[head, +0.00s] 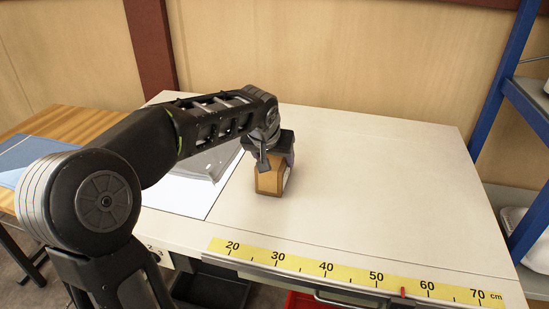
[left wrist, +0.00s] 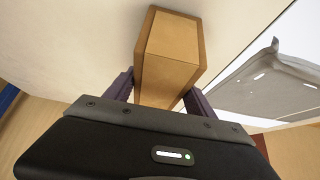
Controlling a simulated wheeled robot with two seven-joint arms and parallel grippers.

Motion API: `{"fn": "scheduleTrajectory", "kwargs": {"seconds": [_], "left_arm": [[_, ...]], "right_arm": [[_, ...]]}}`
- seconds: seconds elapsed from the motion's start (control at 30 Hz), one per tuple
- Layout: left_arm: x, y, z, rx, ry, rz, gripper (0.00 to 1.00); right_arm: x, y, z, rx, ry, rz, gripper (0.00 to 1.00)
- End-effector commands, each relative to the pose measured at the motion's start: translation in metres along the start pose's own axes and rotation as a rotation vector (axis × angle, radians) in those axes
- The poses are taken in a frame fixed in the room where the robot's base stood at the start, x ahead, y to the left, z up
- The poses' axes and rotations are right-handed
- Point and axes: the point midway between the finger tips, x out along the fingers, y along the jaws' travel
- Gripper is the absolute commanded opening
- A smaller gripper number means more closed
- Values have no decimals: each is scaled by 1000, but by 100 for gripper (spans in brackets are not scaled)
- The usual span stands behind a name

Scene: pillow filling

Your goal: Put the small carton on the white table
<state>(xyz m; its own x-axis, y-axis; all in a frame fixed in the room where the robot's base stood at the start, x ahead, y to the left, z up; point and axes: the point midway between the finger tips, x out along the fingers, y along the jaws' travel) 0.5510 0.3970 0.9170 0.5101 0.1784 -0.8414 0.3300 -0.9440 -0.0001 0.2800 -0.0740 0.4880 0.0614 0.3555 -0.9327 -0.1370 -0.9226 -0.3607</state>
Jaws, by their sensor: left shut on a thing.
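The small carton (head: 269,181) is a brown box at the middle of the white table (head: 350,180) in the head view. My left gripper (head: 276,160) comes down on it from above and is shut on it. In the left wrist view the carton (left wrist: 170,55) sits between the two dark fingers of the gripper (left wrist: 160,92). The carton is on or just above the table top; I cannot tell whether its base touches. The gripper hides its upper part in the head view. My right gripper is not in view.
A grey moulded tray (head: 208,163) lies on a white sheet left of the carton, partly behind my arm. A yellow ruler strip (head: 350,274) runs along the front edge. A blue shelf rack (head: 505,85) stands at the right. The table's right half is clear.

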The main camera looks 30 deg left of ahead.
Motion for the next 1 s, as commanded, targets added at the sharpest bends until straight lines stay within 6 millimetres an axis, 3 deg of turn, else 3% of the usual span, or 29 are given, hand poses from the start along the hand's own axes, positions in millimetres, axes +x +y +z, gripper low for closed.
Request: {"fn": "scheduleTrajectory", "kwargs": {"seconds": [0.17,0.2,0.43,0.83,1.0], "left_arm": [[3,0,2,0,1,0,15],[3,0,2,0,0,0,65],[2,0,1,0,0,0,84],[-3,0,-1,0,1,0,85],[-25,0,-2,1,4,-1,85]], "right_arm": [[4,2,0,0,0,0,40],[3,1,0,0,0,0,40],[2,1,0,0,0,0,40],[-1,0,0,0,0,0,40],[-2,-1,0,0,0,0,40]]}}
